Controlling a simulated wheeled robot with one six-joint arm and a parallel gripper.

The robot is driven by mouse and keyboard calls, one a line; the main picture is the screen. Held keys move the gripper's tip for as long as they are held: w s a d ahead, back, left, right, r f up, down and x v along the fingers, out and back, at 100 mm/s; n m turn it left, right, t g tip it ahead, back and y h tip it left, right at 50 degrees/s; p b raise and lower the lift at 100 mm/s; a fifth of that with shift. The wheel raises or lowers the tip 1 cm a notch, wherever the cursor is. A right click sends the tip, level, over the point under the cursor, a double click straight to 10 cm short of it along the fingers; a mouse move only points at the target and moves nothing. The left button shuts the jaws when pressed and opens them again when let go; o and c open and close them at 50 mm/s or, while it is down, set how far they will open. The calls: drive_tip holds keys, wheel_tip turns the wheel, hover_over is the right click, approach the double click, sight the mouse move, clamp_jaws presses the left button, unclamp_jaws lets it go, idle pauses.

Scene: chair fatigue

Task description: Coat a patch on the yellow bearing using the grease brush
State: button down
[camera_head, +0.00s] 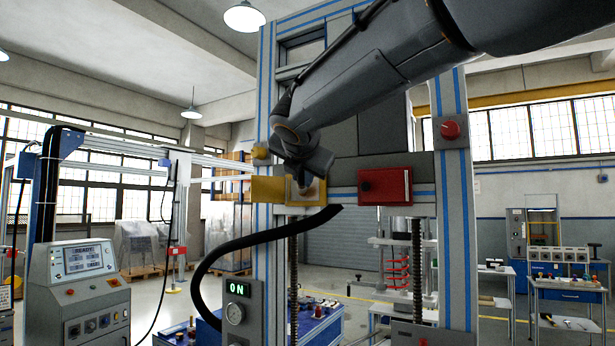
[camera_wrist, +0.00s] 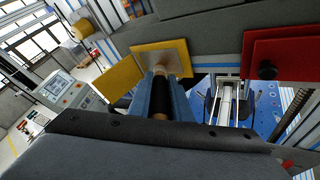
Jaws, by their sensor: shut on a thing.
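The yellow bearing (camera_head: 268,190) is mounted on the crossbeam of the blue-edged test frame, left of centre. In the wrist view it shows as a yellow block with a paler front plate (camera_wrist: 172,52). My gripper (camera_head: 307,180) is at the front of this bearing. In the wrist view, my gripper (camera_wrist: 166,88) is shut on the grease brush (camera_wrist: 160,103), a dark handle with tan parts between the blue fingers. The brush's far end points at the pale plate and overlaps its lower part. I cannot tell whether it touches. No grease patch can be made out.
A red block (camera_head: 385,186) with a dark knob is on the same crossbeam to the right. A red button (camera_head: 450,130) is on the right upright. A black hose (camera_head: 235,245) curves below my gripper. A control console (camera_head: 78,275) stands at lower left.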

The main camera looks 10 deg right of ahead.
drive_tip(key=shift+w+a+r+p, duration=0.65)
drive_tip(key=shift+w+a+p, duration=0.2)
drive_tip(key=shift+w+a, duration=0.55)
drive_tip(key=shift+s+d, duration=1.6)
drive_tip(key=shift+d, duration=0.15)
drive_tip(key=w+a, duration=0.1)
drive_tip(key=a, duration=0.1)
drive_tip(key=w+a+p, duration=0.1)
drive_tip(key=w, duration=0.1)
drive_tip(key=shift+a, duration=0.4)
drive_tip(key=shift+s, duration=0.1)
drive_tip(key=shift+s+a+b, duration=0.25)
drive_tip(key=shift+s+a, duration=0.7)
drive_tip(key=shift+s, duration=0.25)
drive_tip(key=shift+s+a+b, duration=0.2)
drive_tip(key=shift+s+a, duration=0.7)
drive_tip(key=shift+s, duration=0.25)
